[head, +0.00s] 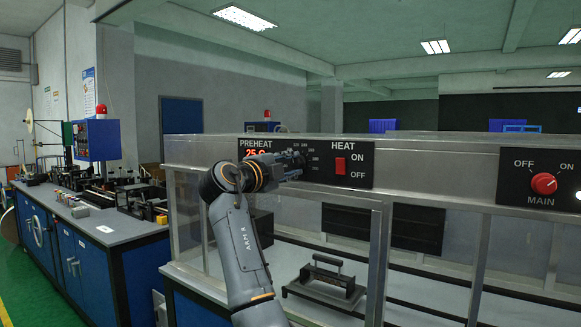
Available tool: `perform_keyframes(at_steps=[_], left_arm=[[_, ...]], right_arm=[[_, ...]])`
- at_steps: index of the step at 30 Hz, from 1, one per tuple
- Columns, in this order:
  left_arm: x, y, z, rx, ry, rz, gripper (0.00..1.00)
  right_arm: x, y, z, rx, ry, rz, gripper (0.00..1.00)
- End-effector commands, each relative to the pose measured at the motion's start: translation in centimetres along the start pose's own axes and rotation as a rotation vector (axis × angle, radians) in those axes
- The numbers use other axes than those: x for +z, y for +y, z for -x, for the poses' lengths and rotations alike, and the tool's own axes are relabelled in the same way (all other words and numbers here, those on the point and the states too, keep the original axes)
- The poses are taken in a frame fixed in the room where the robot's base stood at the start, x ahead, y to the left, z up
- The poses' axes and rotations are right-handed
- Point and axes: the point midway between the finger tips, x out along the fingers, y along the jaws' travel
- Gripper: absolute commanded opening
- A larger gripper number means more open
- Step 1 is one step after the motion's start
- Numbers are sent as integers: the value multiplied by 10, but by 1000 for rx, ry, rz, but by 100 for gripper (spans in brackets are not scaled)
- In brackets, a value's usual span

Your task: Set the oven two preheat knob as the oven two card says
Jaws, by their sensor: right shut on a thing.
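The black preheat panel (257,146) is on the front of the metal housing. Its label reads PREHEAT, and a red display (256,153) under it is partly covered and seems to read about 25. My right gripper (297,165) is at the dial to the right of this display, shut. The preheat knob is hidden behind the gripper, so its pointer cannot be seen. Small white scale marks (314,163) show around the gripper's tip. I see no readable oven two card. My left gripper is not in view.
A red HEAT switch (340,165) with ON and OFF labels is close to the right of my gripper. A red MAIN knob (543,184) is farther right. Below are clear panels with metal posts (378,260) and a black handled fixture (326,277). A blue workbench (75,250) stands left.

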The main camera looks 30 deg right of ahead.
Motion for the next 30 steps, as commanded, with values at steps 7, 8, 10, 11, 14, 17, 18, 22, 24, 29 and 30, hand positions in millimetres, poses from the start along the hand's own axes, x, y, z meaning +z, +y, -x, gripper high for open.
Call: perform_keyframes(at_steps=[7,8,10,11,14,17,18,22,24,29,30], left_arm=[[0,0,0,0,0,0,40],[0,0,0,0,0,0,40],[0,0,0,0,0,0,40],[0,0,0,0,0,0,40],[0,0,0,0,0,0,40],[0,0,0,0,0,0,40],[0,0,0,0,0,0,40],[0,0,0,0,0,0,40],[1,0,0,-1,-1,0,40],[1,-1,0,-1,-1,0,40],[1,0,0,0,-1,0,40]], right_arm=[[0,1,0,2,1,-5,0],[0,1,0,2,1,-4,0],[0,1,0,2,1,-4,0],[0,1,0,2,1,-4,0],[0,1,0,2,1,-3,42],[0,1,0,2,1,-3,51],[0,1,0,2,1,-3,51],[0,1,0,1,1,-3,51],[0,1,0,1,0,-3,51],[1,0,13,0,0,-2,51],[1,0,20,-1,-1,-3,51]])
